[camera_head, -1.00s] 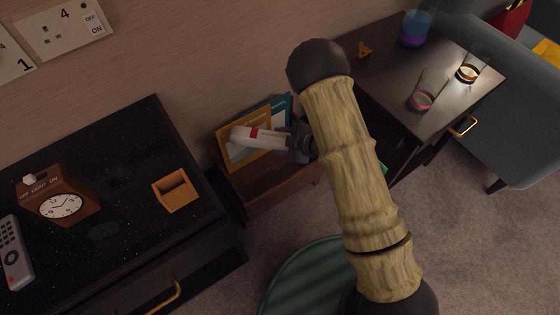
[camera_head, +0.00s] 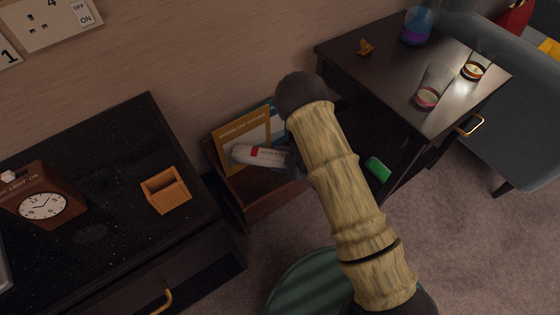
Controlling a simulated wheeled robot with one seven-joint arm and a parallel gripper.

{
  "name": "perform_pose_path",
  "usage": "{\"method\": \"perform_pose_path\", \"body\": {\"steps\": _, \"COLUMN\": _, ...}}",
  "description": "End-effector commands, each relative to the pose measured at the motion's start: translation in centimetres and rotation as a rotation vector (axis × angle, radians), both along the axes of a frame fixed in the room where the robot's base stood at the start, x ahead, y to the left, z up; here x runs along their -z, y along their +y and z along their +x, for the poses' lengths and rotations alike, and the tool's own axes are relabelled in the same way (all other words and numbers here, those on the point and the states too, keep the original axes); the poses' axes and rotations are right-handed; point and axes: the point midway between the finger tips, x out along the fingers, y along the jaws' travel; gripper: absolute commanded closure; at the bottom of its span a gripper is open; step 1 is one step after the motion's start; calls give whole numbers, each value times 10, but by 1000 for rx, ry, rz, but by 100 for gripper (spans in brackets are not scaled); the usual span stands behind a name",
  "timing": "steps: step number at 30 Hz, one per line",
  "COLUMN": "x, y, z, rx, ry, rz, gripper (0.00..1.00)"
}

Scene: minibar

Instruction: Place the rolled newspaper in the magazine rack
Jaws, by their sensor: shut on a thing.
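The rolled newspaper (camera_head: 258,156) is a white roll with a red band. It lies roughly level across the opening of the magazine rack, in front of the upright magazines. My gripper (camera_head: 288,160) is shut on its right end, and my arm hides part of the gripper. The magazine rack (camera_head: 262,207) is a dark brown wooden box on the floor between two dark cabinets. An orange-covered magazine (camera_head: 243,132) and a teal one (camera_head: 277,112) stand at its back. I cannot tell whether the roll touches the rack.
The left cabinet holds a clock (camera_head: 42,205) and a small orange box (camera_head: 166,192). The right table (camera_head: 385,72) holds glasses and a blue-purple vessel (camera_head: 418,27). A green object (camera_head: 378,170) sits on its lower level. A green round seat (camera_head: 312,283) stands in front.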

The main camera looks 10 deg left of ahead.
Motion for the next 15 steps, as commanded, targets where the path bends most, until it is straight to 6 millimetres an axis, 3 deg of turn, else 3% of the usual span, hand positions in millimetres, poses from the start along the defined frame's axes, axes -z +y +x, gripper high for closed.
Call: {"method": "perform_pose_path", "body": {"steps": 15, "x": 6, "y": 0, "z": 1, "rx": 1, "ry": -1, "rz": 2, "gripper": 74}}
